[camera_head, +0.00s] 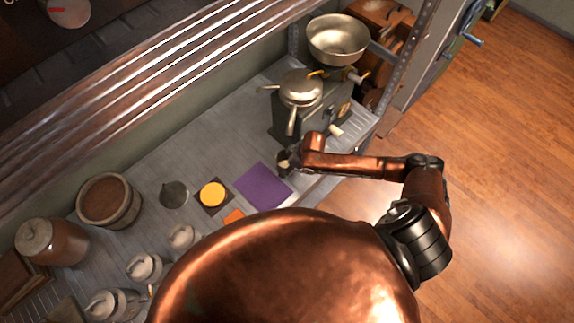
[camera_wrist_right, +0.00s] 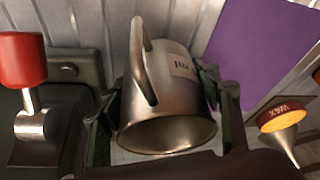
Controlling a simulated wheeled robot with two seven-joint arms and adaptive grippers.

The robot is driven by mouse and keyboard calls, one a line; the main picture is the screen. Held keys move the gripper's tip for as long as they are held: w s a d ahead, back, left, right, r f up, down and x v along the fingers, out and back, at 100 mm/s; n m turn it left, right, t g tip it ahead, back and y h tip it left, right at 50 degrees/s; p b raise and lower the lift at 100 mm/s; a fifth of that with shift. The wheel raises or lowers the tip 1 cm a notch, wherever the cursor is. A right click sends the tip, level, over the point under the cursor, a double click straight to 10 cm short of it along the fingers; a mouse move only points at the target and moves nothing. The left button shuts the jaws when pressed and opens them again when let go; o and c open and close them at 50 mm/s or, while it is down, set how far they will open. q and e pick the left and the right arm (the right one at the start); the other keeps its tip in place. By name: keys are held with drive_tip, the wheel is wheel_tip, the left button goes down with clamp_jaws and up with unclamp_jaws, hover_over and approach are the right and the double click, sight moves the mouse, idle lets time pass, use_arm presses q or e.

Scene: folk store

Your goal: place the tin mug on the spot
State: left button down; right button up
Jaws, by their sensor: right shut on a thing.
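A grey tin mug (camera_wrist_right: 165,92) with a small printed label is between the two fingers of my right gripper (camera_wrist_right: 165,115). Its open rim faces the wrist camera and its handle is at the upper left. I cannot tell which marking is the spot. My left gripper is not in view.
The grey machine (camera_head: 312,120) with a metal pan stands close to the right gripper. A metal bowl (camera_head: 338,40) is behind it. A red knob (camera_wrist_right: 22,60) and a funnel labelled WAX (camera_wrist_right: 283,117) flank the mug. A barrel (camera_head: 109,201) and several jars stand left.

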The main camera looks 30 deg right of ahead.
drive_tip(key=o, duration=1.3)
drive_tip(key=shift+f, duration=0.1)
drive_tip(key=p+v, duration=0.1)
drive_tip(key=v, duration=1.1)
